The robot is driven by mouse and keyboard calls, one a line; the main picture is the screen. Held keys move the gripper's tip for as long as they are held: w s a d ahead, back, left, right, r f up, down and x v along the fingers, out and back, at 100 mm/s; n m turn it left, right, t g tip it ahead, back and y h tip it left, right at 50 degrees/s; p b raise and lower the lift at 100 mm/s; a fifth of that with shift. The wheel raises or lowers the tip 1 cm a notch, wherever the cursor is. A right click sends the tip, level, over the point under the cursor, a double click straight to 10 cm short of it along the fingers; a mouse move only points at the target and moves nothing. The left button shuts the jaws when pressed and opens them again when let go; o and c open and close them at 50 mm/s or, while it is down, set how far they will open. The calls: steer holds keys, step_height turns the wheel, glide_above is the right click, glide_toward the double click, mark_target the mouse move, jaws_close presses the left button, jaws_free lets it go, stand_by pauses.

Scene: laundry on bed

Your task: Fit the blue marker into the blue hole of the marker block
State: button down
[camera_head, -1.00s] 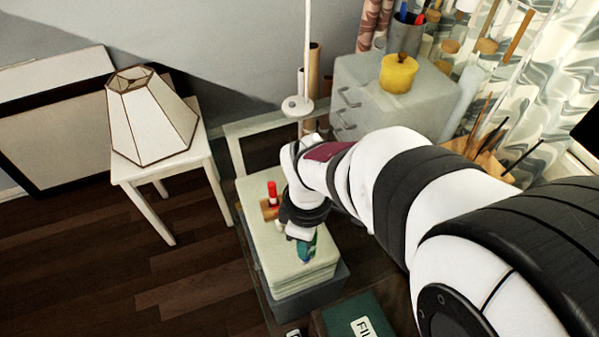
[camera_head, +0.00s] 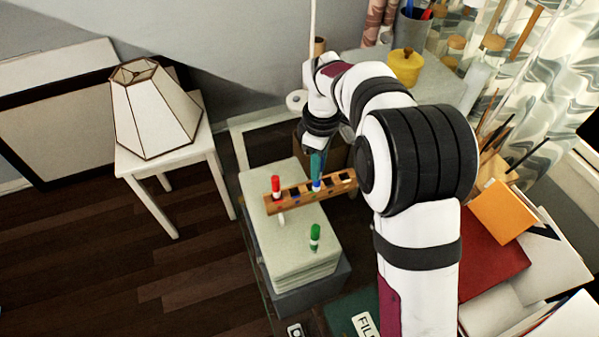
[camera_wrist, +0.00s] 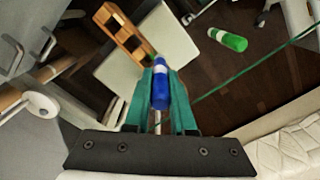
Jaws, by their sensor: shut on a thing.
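The marker block (camera_head: 300,196) is a long wooden bar with several holes on a pale stack. A red marker (camera_head: 276,185) stands upright in its left part. My gripper (camera_head: 317,168) has teal fingers and is shut on the blue marker (camera_head: 317,186), over the block right of the red marker. The wrist view shows the blue marker (camera_wrist: 160,92) between the fingers (camera_wrist: 160,80) and the block (camera_wrist: 127,38) just beyond. I cannot tell whether the marker's tip is in a hole. A green marker (camera_head: 314,237) is in front of the block; it also shows in the wrist view (camera_wrist: 228,39).
The pale stack (camera_head: 285,260) has free room in front of the block. A white stool with a lampshade (camera_head: 155,115) stands at left. A grey drawer unit with a yellow pot (camera_head: 405,66) is behind. Open boxes and an orange folder (camera_head: 502,210) lie at right.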

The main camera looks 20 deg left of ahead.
steer(key=shift+s+a+f, duration=0.1)
steer(key=shift+a+f, duration=0.8)
steer(key=shift+f, duration=0.3)
steer(key=shift+s+a+f, duration=0.15)
steer(key=shift+a+f, duration=0.75)
steer(key=shift+f, duration=0.3)
steer(key=shift+s+a+f, duration=0.1)
steer(key=shift+a+f, duration=0.8)
steer(key=shift+f, duration=0.3)
steer(key=shift+f, duration=0.2)
steer(key=c, duration=0.8)
jaws_free()
steer(key=shift+o, duration=0.2)
